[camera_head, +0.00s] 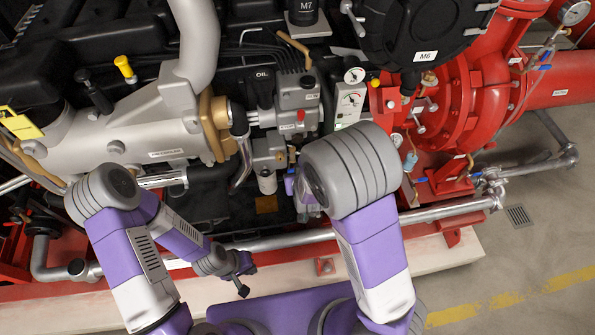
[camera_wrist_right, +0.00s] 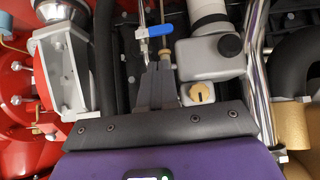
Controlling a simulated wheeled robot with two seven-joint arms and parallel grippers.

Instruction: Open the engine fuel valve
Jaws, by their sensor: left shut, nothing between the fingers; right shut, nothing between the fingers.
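A small valve with a blue lever (camera_wrist_right: 154,30) shows in the right wrist view, at the top centre. Its lever lies crosswise to a thin upright pipe, and no label on it can be read. My right gripper (camera_wrist_right: 157,66) has its dark fingers together, empty, with the tips just below the lever in the picture. I cannot tell whether they touch it. In the head view my right arm largely hides this gripper in front of the engine. My left gripper (camera_head: 242,284) is shut and empty, low in the head view, in front of the pale plinth and apart from the engine.
A silver pipe (camera_head: 285,240) runs along the engine's front above the plinth (camera_head: 445,252). A red pump (camera_head: 460,105) stands at the right. A grey box with a tan cap (camera_wrist_right: 202,93) sits right of my right fingers. Floor at the right is open.

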